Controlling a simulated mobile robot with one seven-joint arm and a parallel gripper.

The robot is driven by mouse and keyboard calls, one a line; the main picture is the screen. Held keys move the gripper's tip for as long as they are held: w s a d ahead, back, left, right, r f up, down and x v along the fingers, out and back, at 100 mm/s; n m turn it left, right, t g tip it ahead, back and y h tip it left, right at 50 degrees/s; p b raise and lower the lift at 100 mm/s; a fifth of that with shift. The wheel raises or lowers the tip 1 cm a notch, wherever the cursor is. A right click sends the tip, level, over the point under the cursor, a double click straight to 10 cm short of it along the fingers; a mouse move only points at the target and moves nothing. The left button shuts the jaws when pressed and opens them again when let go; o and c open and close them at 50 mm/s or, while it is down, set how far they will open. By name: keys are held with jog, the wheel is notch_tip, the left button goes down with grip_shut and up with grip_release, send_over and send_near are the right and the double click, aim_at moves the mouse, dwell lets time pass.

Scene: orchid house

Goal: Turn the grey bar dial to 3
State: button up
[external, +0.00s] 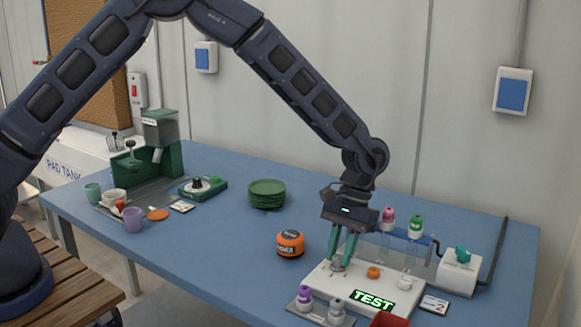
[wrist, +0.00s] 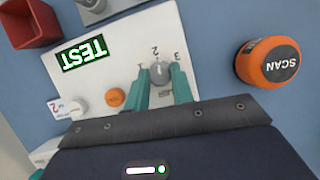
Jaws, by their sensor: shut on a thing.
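The grey bar dial (wrist: 160,72) sits on the white panel (wrist: 125,50); in the external view the dial (external: 337,265) shows low between my fingers. Numerals 2 and 3 are printed near it, with 2 above it and 3 at upper right in the wrist view; another mark is at upper left. My gripper (external: 342,258) points down over the panel. In the wrist view its green fingers (wrist: 163,82) are on either side of the dial, shut on it. The bar's exact pointing direction is too small to tell.
The panel also has an orange knob (external: 374,272), a white knob (external: 405,283) and a green TEST display (external: 373,300). An orange SCAN puck (external: 290,243) stands left of it, purple and grey bottles (external: 336,312) in front, and a red bin (external: 389,320) at front right. Green plates (external: 267,193) are farther back.

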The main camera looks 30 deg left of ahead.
jog(key=m+y, duration=0.1)
jog(key=m, duration=0.3)
jog(key=shift+d+m+t+y, duration=0.15)
jog(key=shift+m+t+y, duration=0.15)
jog(key=shift+y, duration=0.1)
jog(key=shift+s+m+t+y, duration=0.1)
jog(key=shift+m+t+y, duration=0.35)
jog(key=shift+m, duration=1.45)
jog(key=o, duration=1)
jog(key=shift+r, duration=0.1)
jog(key=v, duration=1)
jog(key=shift+d+r, duration=0.25)
